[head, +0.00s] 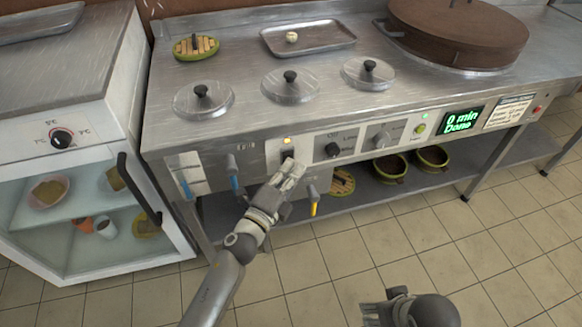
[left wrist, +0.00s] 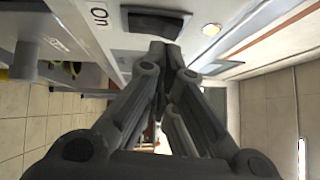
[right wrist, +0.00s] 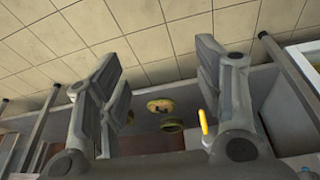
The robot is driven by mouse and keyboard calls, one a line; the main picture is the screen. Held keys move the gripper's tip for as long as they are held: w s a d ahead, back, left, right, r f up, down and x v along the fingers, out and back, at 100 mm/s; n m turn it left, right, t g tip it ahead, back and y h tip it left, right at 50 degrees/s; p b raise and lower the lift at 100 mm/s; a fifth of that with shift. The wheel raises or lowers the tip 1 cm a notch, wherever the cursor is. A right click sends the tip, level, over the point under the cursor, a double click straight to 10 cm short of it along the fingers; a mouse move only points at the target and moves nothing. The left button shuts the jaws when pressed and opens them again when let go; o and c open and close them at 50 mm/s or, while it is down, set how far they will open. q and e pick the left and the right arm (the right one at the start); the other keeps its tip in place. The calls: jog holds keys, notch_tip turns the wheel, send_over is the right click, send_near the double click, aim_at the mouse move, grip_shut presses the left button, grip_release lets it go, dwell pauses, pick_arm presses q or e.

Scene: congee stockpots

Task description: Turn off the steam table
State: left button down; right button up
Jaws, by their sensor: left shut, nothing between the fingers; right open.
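The steam table (head: 240,132) is a steel counter with three lidded wells and a control panel on its front. A dark rocker switch (head: 287,155) sits on the panel below a lit amber lamp (head: 287,140). In the left wrist view the rocker switch (left wrist: 155,22) has an "On" label beside it, and the lamp (left wrist: 211,29) glows. My left gripper (head: 292,168) is shut and empty, its tips (left wrist: 160,50) right at the switch's edge; I cannot tell if they touch. My right gripper (right wrist: 155,65) is open and empty, low in front of the table.
Right of the switch are a black knob (head: 334,149), a grey knob (head: 381,138), a green-lit button (head: 420,129) and a display reading "0 min Done" (head: 463,120). A yellow-handled tap (head: 313,205) hangs below. A glass-fronted cabinet (head: 75,225) stands left. The tiled floor (head: 480,245) is clear.

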pick_arm(q)
jog(key=shift+w+a, duration=0.1)
jog(key=shift+w, duration=0.25)
jog(key=shift+w+r, duration=0.2)
jog(key=shift+w, duration=0.05)
pick_arm(e)
jog(key=shift+w+f, duration=0.1)
jog(key=shift+f, duration=0.5)
pick_arm(q)
jog(key=shift+s+a, duration=0.1)
